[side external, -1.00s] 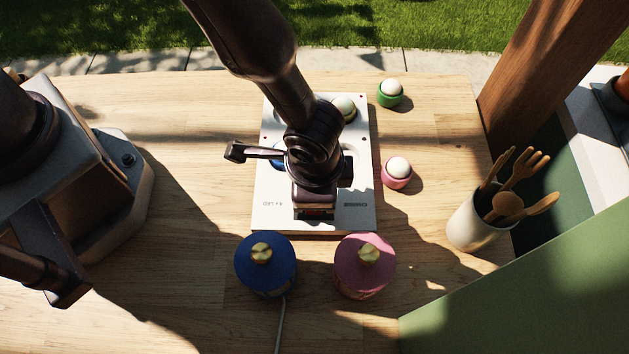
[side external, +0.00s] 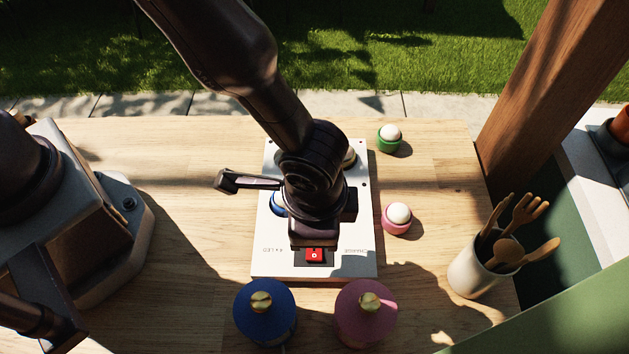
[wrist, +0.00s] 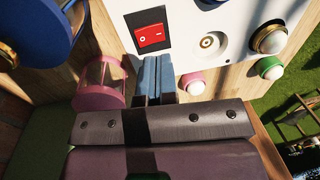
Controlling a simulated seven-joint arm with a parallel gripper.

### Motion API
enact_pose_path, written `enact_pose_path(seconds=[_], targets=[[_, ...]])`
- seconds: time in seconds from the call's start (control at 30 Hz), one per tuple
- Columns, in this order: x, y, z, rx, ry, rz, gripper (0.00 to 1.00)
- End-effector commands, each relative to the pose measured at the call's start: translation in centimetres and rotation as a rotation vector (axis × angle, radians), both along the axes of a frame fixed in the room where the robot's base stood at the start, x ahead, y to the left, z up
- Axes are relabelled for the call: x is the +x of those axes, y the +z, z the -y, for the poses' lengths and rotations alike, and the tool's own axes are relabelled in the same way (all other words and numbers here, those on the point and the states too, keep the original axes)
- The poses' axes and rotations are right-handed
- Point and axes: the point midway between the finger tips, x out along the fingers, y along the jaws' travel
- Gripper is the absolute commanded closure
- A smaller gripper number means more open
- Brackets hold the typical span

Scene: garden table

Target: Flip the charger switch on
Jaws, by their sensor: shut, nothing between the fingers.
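The charger is a white panel (side external: 275,262) lying on the wooden table, with a red rocker switch (side external: 314,255) near its front edge. The switch also shows in the wrist view (wrist: 150,38), in a dark frame, with a dash and a circle marked on it. I cannot tell for sure which side is pressed. My gripper (wrist: 156,58) is shut and empty, its blue-grey fingers side by side just beside the switch in that view. Contact with the switch cannot be made out. In the side view my arm covers the panel's middle and hides the fingertips.
A utensil holder (side external: 475,273) is farther right.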

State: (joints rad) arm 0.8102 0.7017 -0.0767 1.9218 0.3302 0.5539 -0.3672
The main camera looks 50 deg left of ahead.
Motion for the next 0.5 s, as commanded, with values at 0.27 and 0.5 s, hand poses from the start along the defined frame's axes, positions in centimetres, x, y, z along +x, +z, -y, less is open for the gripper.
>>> enact_pose_path(seconds=[0.27,0.5], targets=[[0.6,6.3,-0.5,-0.004,0.002,0.003,1.0],[0.8,8.9,-0.8,-0.001,0.001,0.001,1.0]])
